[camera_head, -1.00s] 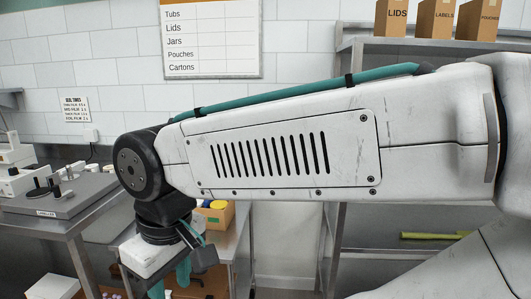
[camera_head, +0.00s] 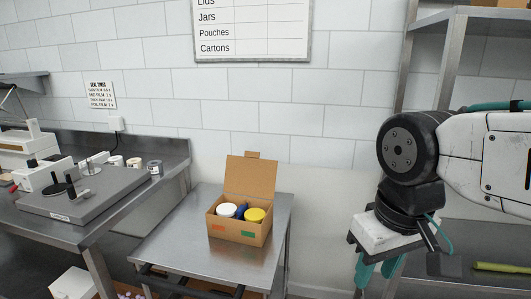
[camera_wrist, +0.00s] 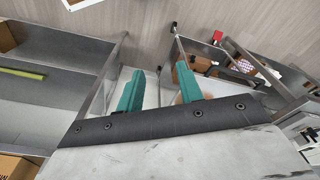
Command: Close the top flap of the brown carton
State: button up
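The brown carton (camera_head: 238,232) stands on a steel table in the middle of the head view. Its top flap (camera_head: 251,174) stands up at the back, so the carton is open. Inside are a white-lidded jar (camera_head: 227,210), a yellow-lidded jar (camera_head: 255,215) and something blue (camera_head: 240,211) between them. My gripper (camera_head: 377,272) hangs to the right of the table, pointing down and apart from the carton. In the wrist view its two teal fingers (camera_wrist: 160,92) are spread with nothing between them. The carton is not clear in the wrist view.
The steel table (camera_head: 170,247) has bare top around the carton. A bench (camera_head: 60,234) with a grey machine (camera_head: 85,193) and small jars stands at the left. A steel shelf rack (camera_head: 408,75) stands at the right, with a yellow-green item (camera_head: 497,267) on a lower shelf.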

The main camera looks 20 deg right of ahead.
aim_at(249, 175)
jog(key=i, duration=0.9)
